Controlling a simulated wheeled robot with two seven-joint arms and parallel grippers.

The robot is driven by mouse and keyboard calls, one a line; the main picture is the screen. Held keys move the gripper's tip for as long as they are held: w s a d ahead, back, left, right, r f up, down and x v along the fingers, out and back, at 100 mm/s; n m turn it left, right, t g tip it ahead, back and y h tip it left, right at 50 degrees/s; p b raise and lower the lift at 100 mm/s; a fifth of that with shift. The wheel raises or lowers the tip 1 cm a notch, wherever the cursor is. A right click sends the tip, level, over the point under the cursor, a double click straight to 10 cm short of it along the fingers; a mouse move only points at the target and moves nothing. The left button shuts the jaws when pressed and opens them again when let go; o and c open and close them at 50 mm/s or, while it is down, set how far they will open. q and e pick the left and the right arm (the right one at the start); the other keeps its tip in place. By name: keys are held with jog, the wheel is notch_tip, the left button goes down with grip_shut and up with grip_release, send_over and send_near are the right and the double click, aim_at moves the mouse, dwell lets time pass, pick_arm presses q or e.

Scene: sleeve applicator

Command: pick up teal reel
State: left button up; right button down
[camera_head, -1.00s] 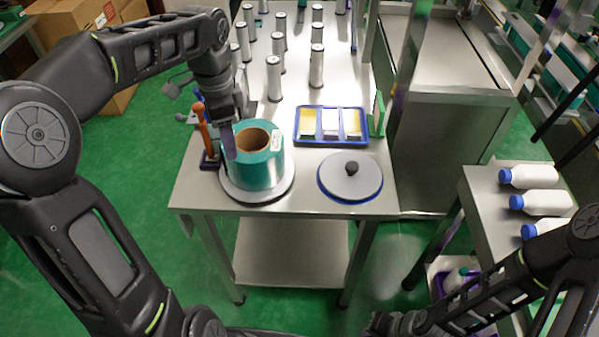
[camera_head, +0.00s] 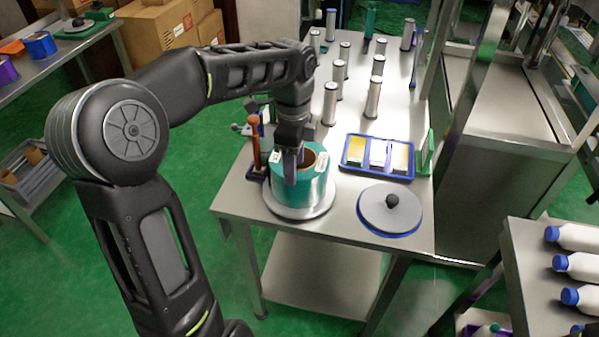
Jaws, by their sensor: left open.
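The teal reel (camera_head: 312,190) stands upright on a round grey plate (camera_head: 288,212) near the front left of the steel table. Its brown cardboard core faces up and is partly covered by my left gripper. My left gripper (camera_head: 291,172) points down at the reel's left rim, and its fingers are open. One finger shows in front of the reel's wall; I cannot tell whether either finger touches it. The rest of the gripper is hidden behind its own wrist. My right gripper is out of view.
A round grey lid with a black knob (camera_head: 390,210) lies right of the reel. A blue tray (camera_head: 378,172) with cards is behind it. An orange-handled tool (camera_head: 254,140) stands close left. Several metal cylinders (camera_head: 330,103) stand farther back. White bottles (camera_head: 577,267) lie at right.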

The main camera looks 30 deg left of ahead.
pick_arm(q)
jog(key=shift+f, duration=0.25)
jog(key=shift+a+f+p, duration=0.1)
jog(key=shift+f+p, duration=0.3)
jog(key=shift+f, duration=2.2)
grip_shut()
jog(key=shift+w+r, duration=0.1)
jog(key=shift+r, duration=0.05)
